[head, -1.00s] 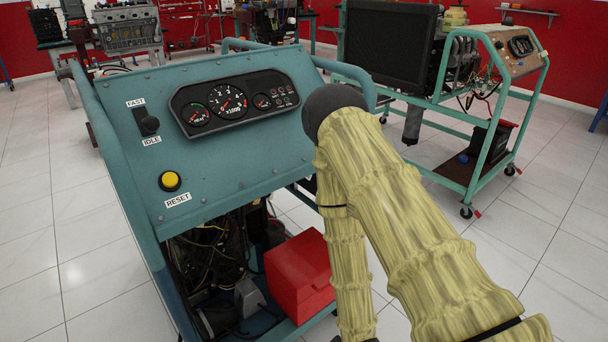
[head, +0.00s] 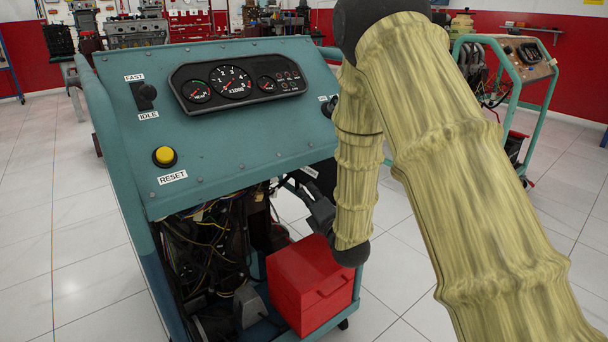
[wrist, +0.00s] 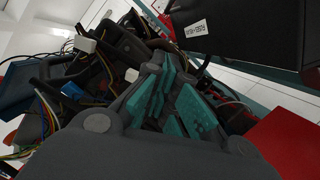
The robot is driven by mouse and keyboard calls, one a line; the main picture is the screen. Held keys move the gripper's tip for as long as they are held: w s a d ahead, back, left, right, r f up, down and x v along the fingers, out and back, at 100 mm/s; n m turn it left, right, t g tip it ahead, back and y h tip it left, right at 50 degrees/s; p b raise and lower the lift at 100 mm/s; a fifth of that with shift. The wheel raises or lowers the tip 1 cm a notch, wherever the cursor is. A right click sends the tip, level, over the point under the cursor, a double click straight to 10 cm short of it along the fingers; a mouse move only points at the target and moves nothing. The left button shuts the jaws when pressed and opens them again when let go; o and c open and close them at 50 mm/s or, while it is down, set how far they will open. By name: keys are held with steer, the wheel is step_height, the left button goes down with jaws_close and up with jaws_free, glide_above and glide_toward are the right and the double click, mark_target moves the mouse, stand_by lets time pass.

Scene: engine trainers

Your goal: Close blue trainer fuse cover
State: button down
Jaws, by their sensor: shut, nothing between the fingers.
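The blue trainer (head: 210,140) fills the left of the head view. A black box part with a white label (wrist: 250,35), which looks like the fuse cover, crosses the upper right of the wrist view. A small white label also shows below the panel's right edge in the head view (head: 310,171). I cannot tell how far the cover stands open. My gripper (wrist: 175,95) is shut and empty, its teal pads close together, below and left of the labelled part. In the head view my gripper (head: 292,186) is under the panel's right side, partly hidden by my arm.
Loose wires (wrist: 60,110) and dark engine parts crowd the wrist view's left. A red box (head: 312,285) stands low on the trainer, below my gripper. Another trainer (head: 528,60) stands at the right. Tiled floor is clear left of the blue trainer.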

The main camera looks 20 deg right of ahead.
steer(key=w+d+r+b, duration=0.2)
steer(key=w+r+b, duration=0.1)
steer(key=w, duration=0.8)
steer(key=shift+r+b, duration=0.15)
steer(key=shift+b, duration=0.6)
steer(key=shift+w+r, duration=0.1)
